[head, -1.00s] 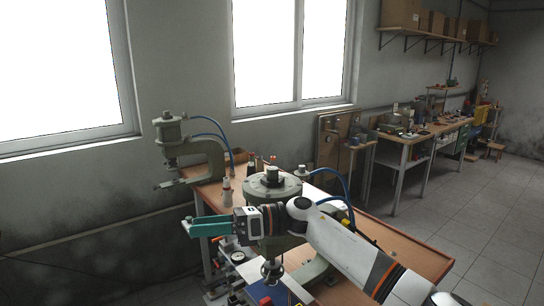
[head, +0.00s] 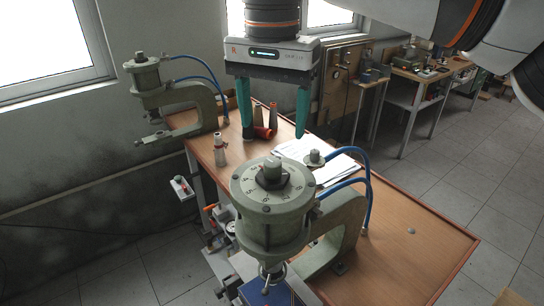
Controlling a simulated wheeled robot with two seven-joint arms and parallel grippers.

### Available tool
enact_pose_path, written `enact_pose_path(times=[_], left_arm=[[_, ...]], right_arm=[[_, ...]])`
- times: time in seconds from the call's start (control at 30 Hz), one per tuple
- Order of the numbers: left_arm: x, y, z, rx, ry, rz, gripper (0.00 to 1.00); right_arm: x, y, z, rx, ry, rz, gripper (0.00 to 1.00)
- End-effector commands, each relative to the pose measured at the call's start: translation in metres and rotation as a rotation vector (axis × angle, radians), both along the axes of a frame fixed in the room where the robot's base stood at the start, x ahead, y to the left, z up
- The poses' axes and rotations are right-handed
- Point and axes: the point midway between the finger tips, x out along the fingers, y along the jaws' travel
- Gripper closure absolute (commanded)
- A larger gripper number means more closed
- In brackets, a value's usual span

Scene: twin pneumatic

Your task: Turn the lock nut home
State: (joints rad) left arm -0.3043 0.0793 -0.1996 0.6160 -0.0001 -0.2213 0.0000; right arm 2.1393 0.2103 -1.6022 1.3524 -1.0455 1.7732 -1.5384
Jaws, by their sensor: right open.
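The near press (head: 270,225) is grey-green, with a round numbered dial cap on top. My left gripper is not in view.
A second, similar press (head: 152,88) stands at the left back. Red and grey bottles (head: 263,131), a grey-white bottle (head: 219,150) and white papers (head: 330,160) lie or stand on the wooden bench (head: 410,265). Blue hoses (head: 366,190) loop beside the near press. The bench's right part is mostly clear.

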Motion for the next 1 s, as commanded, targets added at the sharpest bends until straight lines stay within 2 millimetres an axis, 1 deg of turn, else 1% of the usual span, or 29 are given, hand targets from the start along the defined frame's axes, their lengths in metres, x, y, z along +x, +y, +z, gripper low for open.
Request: enact_pose_path(times=[0.03, 0.1, 0.17, 0.23, 0.33, 0.4, 0.5, 0.63, 0.9, 0.97, 1.0], left_arm=[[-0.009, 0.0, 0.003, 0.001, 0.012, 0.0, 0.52], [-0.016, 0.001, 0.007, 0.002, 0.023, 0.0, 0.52], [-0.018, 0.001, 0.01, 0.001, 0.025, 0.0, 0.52], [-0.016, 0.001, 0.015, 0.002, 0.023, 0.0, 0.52], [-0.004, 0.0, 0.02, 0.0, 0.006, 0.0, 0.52], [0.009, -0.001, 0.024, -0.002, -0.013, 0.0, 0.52], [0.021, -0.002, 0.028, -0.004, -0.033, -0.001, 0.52], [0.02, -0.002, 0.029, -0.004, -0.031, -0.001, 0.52], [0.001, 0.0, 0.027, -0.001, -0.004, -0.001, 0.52], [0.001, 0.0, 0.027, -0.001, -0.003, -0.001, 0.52], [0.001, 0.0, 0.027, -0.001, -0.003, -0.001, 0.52]], right_arm=[[-0.001, -0.001, -0.009, -0.001, 0.005, 0.0, 0.31], [0.0, -0.001, -0.023, -0.001, 0.005, 0.0, 0.31], [0.0, -0.001, -0.035, -0.001, 0.006, 0.0, 0.31], [0.0, -0.001, -0.049, 0.0, 0.005, -0.002, 0.31], [0.0, -0.001, -0.067, 0.002, 0.006, 0.0, 0.31], [0.0, 0.0, -0.078, 0.001, 0.005, -0.002, 0.31], [0.0, 0.0, -0.089, 0.003, 0.004, -0.002, 0.31], [0.0, 0.0, -0.096, 0.004, 0.004, -0.002, 0.31], [0.0, 0.0, -0.098, 0.005, 0.003, -0.002, 0.31], [0.0, 0.0, -0.098, 0.005, 0.003, -0.002, 0.39], [0.0, 0.0, -0.098, 0.005, 0.003, -0.002, 0.46]])
